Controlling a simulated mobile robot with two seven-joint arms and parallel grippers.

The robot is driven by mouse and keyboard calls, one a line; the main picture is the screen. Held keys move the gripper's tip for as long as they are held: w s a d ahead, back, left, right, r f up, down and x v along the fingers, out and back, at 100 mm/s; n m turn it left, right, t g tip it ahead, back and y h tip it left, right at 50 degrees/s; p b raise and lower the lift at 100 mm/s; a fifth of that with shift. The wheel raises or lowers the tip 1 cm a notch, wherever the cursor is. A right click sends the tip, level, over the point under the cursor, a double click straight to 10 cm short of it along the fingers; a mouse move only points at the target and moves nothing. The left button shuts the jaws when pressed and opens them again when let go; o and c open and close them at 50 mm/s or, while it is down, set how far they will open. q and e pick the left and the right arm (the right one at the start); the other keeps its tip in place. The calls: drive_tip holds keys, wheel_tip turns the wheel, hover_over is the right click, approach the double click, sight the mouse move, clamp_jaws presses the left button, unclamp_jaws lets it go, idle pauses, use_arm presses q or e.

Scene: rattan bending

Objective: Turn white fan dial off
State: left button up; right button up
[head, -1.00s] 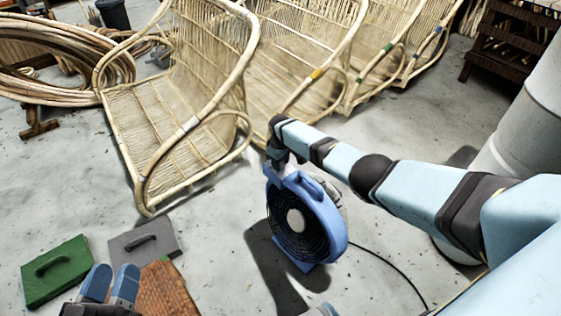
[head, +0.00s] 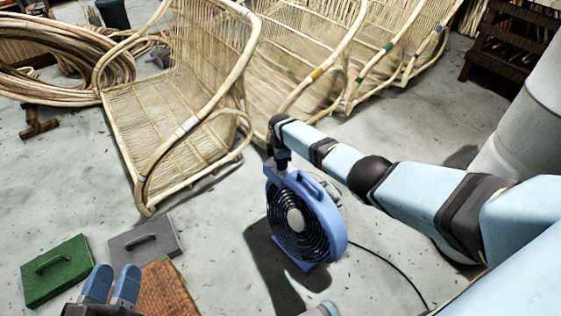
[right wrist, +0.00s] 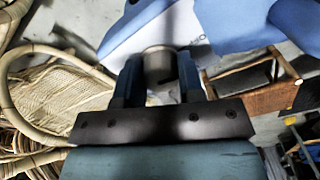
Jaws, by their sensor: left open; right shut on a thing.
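A blue round floor fan (head: 332,225) with a dark round grille and pale hub stands on the floor in the middle of the head view. My right gripper (head: 280,166) comes down onto its top left edge. In the right wrist view, my right gripper (right wrist: 159,85) is shut on a short grey round dial (right wrist: 157,64), with one finger on either side. The dial sits by a white panel (right wrist: 187,22) with partly hidden dark lettering, so I cannot read its setting. The dial is hidden in the head view. My left gripper (head: 110,274) is open and empty at the bottom left.
Rattan chair frames (head: 165,110) stand behind the fan, the nearest close to my right wrist. A black cord (head: 392,265) runs right from the fan. Green (head: 68,282) and grey (head: 160,247) handled blocks lie near my left gripper.

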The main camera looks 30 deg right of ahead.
drive_tip(key=shift+n, duration=0.9)
drive_tip(key=o, duration=0.9)
